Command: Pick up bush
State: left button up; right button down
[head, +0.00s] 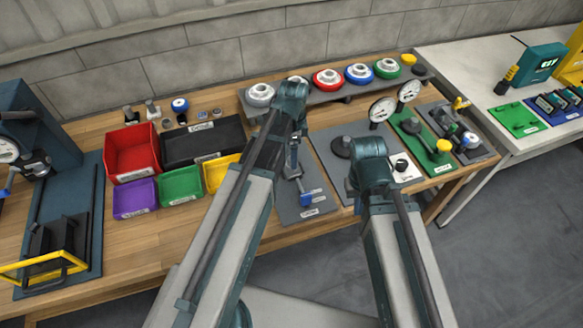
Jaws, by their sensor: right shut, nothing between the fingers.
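I cannot tell for sure which part is the bush. Small metal parts, among them a ring-like one (202,116), stand at the back left of the wooden bench, behind the black tray. My right gripper is at the end of my right arm (370,165), over the grey plate at the bench's right part. It is shut and empty, its fingers mostly hidden by the arm. My left arm (290,95) reaches to the back middle of the bench, in front of the raised shelf. Its fingers do not show clearly.
Red (131,152), purple (134,199), green (181,186) and yellow (219,172) bins and a black tray (203,142) stand left. A shelf (330,94) with coloured ring parts lies behind. Gauges (382,109) and a green plate (428,154) are right. Bare wood (125,255) is front left.

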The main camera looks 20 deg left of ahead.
pick_arm(q)
jog(key=shift+w+a+f+b, duration=0.1)
jog(key=shift+f+b, duration=1.2)
jog(key=shift+f, duration=0.05)
jog(key=shift+w+a+f+b, duration=0.1)
jog(key=shift+f+b, duration=1.2)
jog(key=shift+r, duration=0.1)
grip_shut()
